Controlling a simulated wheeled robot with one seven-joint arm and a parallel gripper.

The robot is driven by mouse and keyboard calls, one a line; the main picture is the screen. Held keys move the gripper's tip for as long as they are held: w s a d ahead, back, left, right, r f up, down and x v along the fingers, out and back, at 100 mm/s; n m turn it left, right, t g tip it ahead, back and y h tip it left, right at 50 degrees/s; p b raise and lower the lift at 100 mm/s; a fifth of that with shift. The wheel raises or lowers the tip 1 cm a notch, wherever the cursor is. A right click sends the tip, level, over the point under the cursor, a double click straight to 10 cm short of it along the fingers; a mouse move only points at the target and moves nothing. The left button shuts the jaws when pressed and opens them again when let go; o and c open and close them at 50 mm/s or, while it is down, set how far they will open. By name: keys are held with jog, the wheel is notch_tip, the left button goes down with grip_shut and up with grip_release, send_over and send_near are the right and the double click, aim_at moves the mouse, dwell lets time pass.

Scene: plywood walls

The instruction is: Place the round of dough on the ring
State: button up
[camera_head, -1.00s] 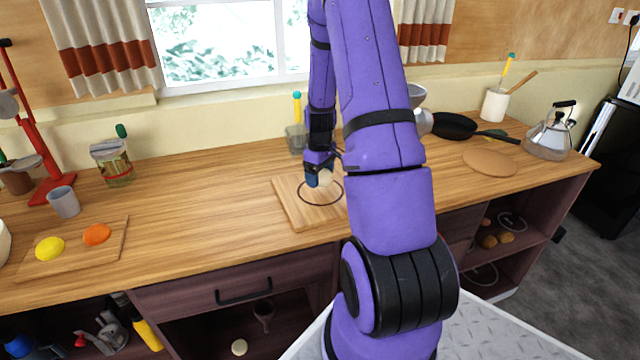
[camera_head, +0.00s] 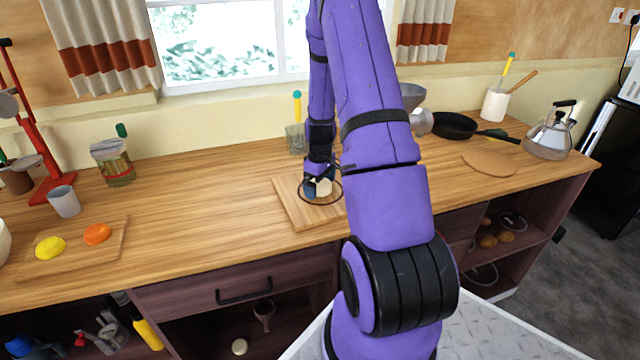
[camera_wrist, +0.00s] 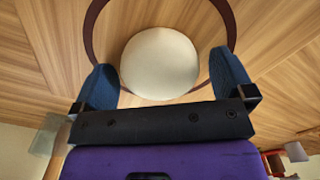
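The round of dough (camera_wrist: 160,63) is a pale, smooth ball; in the head view (camera_head: 323,187) it shows low over the board, beside my gripper's fingers. The ring (camera_wrist: 93,35) is a thin dark brown circle on the wooden board; in the head view (camera_head: 340,199) it surrounds the dough. In the wrist view the dough lies within the ring's outline, near its lower side. My gripper (camera_wrist: 164,82) points down with its blue fingers on either side of the dough. A gap shows at the right finger; the left finger is very close to the dough. The dough's underside is hidden.
The board (camera_head: 297,216) lies near the counter's front edge. A glass container (camera_head: 296,138) stands behind it. At left are a grey cup (camera_head: 64,202) and a board with yellow and orange pieces. A pan (camera_head: 453,126) and kettle (camera_head: 548,135) stand at right.

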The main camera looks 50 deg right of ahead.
aim_at(320, 188)
notch_tip(320, 188, up, 12)
jog(key=s+a+r+t, duration=0.2)
jog(key=s+a+r, duration=0.1)
jog(key=a+r, duration=1.45)
jog(key=s+a+r+t, duration=0.1)
jog(key=s+a+r, duration=0.2)
jog(key=s+a, duration=0.3)
jog(key=s+a+r+m+t, duration=0.1)
jog(key=s+a+r+t, duration=0.1)
jog(key=s+a+r, duration=0.2)
jog(key=s+a, duration=0.3)
jog(key=s, duration=0.3)
jog(key=shift+a+r, duration=0.25)
jog(key=shift+r, duration=0.05)
jog(key=shift+w, duration=0.1)
